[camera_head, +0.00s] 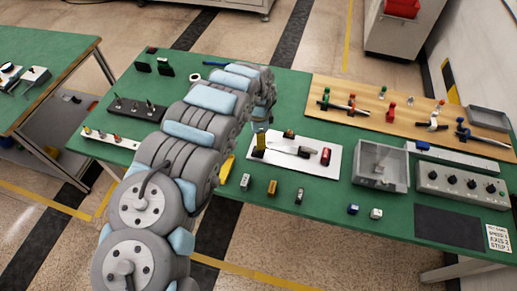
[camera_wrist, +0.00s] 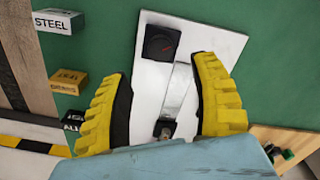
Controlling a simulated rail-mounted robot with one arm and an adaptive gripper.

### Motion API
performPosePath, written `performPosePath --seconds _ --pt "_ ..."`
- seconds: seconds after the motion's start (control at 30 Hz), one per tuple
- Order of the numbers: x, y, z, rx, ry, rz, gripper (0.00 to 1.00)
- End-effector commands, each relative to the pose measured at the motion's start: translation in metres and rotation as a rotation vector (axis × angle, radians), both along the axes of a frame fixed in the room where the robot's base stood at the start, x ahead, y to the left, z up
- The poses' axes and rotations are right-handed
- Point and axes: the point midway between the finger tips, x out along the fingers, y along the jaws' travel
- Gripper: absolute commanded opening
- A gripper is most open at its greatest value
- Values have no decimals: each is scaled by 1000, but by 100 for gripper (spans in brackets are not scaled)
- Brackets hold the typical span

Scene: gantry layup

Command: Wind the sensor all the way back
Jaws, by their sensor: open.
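A white plate (camera_head: 288,166) on the green bench carries a small device. A red cylinder (camera_head: 326,156) stands at its right end in the head view. I cannot tell which part is the sensor. My gripper (camera_wrist: 160,72) is open, its yellow fingers on either side of the bar, with nothing held. My gripper's palm hides the plate's lower end there.
Blocks marked STEEL (camera_wrist: 57,21) and a brass-coloured one (camera_wrist: 68,82) lie beside the plate, with a dark block (camera_head: 299,194). A grey open box (camera_head: 362,178) and a knobbed panel (camera_head: 462,186) stand right. A wooden board (camera_head: 345,92) with coloured clamps lies behind.

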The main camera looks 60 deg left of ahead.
Motion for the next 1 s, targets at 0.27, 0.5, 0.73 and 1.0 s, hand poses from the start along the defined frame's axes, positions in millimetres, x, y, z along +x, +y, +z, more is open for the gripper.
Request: performPosePath --seconds 0.27,0.5,0.73,1.0 --pt "1 0 -28 0 -3 -2 63" --pt "1 -1 -51 0 -2 0 63" --pt "0 0 -66 -1 0 -1 63" --pt "0 0 -74 1 0 0 63"
